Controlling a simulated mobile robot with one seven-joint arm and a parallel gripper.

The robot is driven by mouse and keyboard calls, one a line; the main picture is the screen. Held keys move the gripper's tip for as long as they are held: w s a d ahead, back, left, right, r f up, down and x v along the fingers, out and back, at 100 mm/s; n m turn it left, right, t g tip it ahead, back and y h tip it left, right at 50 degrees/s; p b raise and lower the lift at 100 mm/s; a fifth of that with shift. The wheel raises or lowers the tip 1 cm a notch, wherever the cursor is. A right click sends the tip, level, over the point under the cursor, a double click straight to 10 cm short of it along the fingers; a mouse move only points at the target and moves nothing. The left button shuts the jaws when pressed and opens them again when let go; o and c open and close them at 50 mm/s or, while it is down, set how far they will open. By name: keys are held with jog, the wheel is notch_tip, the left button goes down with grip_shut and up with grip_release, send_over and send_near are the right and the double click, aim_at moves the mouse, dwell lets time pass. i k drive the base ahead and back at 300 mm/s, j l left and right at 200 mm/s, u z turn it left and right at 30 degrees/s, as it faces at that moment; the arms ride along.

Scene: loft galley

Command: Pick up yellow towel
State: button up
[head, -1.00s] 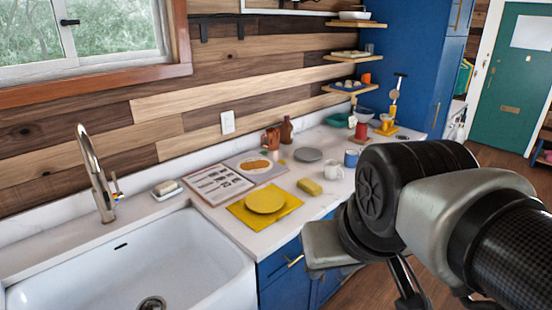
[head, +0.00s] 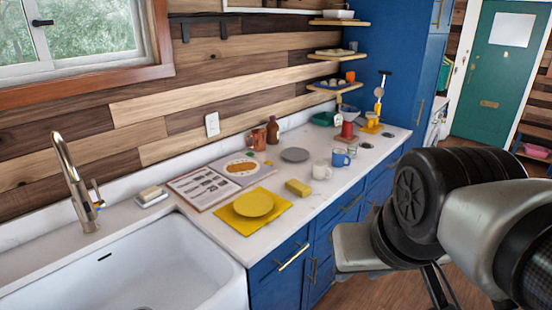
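A flat yellow square that looks like the yellow towel (head: 277,207) lies on the white counter to the right of the sink. A round yellow plate (head: 253,203) rests on it and hides its middle. My gripper (head: 438,288) hangs at the lower right, in front of the counter and well apart from the towel. Its fingers are partly hidden by my arm and cut by the picture's edge, so I cannot tell whether it is open.
An open cookbook (head: 222,177) lies behind the towel. The sink (head: 170,260) is at the left, with a faucet (head: 75,185). Blue cabinets (head: 290,266) are below the counter.

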aim_at(301, 190)
jog(key=i+l+u, duration=0.3)
jog(key=i+l, duration=0.2)
jog(key=i+l+u, duration=0.1)
jog(key=i+l, duration=0.15)
jog(key=i+l+u, duration=0.15)
jog(key=l, duration=0.25)
jog(key=i+l+u, duration=0.3)
jog(key=i+l, duration=0.15)
jog(key=l, duration=0.25)
jog(key=i+l+u, duration=0.15)
jog(key=l, duration=0.25)
jog(key=i+l+u, duration=0.1)
jog(key=l, duration=0.25)
